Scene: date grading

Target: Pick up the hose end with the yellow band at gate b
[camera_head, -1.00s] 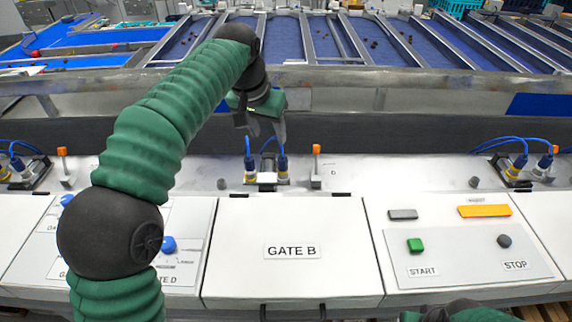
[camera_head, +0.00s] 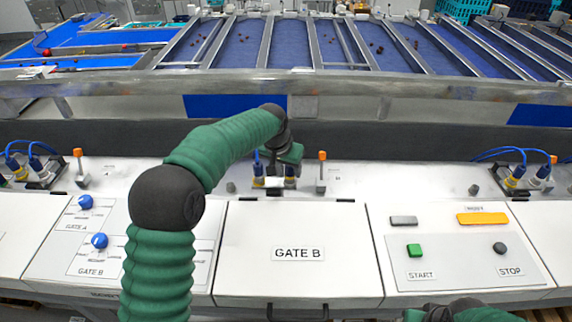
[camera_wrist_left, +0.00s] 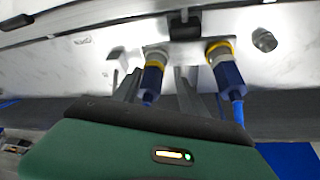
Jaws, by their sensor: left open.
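At gate b, two blue hose ends stand in a bracket behind the white GATE B cover (camera_head: 297,280). In the left wrist view, the left hose end (camera_wrist_left: 152,80) and the right hose end (camera_wrist_left: 228,75) both show yellow at the collar, the right one brighter. My left gripper (camera_wrist_left: 158,78) is open. Its fingers lie on either side of the left hose end in that view; I cannot tell how deep it sits between them. In the head view, my left gripper (camera_head: 275,172) partly hides the hose ends.
An orange-tipped lever (camera_head: 322,170) stands just right of the gate b bracket. A dark metal rail (camera_head: 400,140) runs behind. Start and stop buttons (camera_head: 457,249) are at right, and blue knobs (camera_head: 100,241) at left. Another hose pair (camera_head: 514,178) stands far right.

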